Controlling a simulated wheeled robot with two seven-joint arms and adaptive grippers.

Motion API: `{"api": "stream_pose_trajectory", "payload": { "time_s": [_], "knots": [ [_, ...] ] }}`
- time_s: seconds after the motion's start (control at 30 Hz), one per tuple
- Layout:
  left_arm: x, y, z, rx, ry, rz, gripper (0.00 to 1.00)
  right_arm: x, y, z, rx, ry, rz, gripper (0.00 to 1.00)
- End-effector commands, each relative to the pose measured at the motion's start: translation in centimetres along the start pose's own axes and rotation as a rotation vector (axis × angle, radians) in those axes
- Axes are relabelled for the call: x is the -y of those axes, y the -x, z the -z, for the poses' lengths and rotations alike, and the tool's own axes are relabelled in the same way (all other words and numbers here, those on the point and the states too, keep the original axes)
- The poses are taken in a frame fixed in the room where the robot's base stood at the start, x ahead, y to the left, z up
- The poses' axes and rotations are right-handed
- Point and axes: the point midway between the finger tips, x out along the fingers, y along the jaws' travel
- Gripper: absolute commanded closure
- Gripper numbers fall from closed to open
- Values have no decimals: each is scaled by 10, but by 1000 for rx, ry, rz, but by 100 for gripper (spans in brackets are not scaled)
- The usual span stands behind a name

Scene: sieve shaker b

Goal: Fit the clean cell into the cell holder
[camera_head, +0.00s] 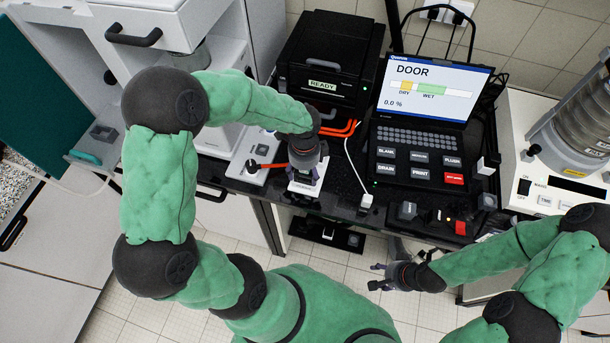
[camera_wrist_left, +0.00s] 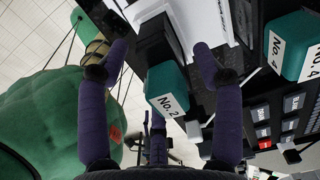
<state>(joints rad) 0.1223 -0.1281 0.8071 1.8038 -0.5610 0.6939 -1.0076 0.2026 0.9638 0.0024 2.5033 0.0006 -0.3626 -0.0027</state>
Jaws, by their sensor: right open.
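In the left wrist view, a teal block with a white No. 2 label (camera_wrist_left: 168,88) shows between the fingers of my left gripper (camera_wrist_left: 160,58). The fingers stand apart with gaps on both sides of it. A second teal block labelled No. 4 (camera_wrist_left: 292,42) is at the right. In the head view, my left gripper (camera_head: 304,168) points down over a small white piece (camera_head: 306,187) at the bench's front edge and hides what is under it. My right gripper (camera_head: 382,278) is open and empty in front of the bench. I cannot tell which thing is the clean cell or its holder.
A black box reading READY (camera_head: 325,72) stands at the back. Beside it is an instrument with a DOOR screen (camera_head: 432,85) and keys (camera_head: 420,165). A sieve shaker (camera_head: 585,125) is at the right. A white cable (camera_head: 355,165) lies between the box and keys.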

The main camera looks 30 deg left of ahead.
Motion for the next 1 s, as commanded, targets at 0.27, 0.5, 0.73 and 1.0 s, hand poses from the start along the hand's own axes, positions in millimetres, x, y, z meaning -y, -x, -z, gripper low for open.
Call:
{"api": "stream_pose_trajectory", "payload": {
  "time_s": [0.27, 0.5, 0.73, 1.0],
  "knots": [
    [0, 0, 0, 0, 0, 0, 100, 0, 0, 0, 0, 0, 0, 49],
    [0, 1, 0, 0, 0, 0, 100, 0, 0, 0, 0, 0, 0, 49],
    [1, 15, 0, 0, 1, 2, 100, 1, 3, 0, 0, 0, 0, 49],
    [-19, 57, 0, -1, 0, 4, 100, 4, 11, 0, 0, 0, 0, 49]
  ]
}}
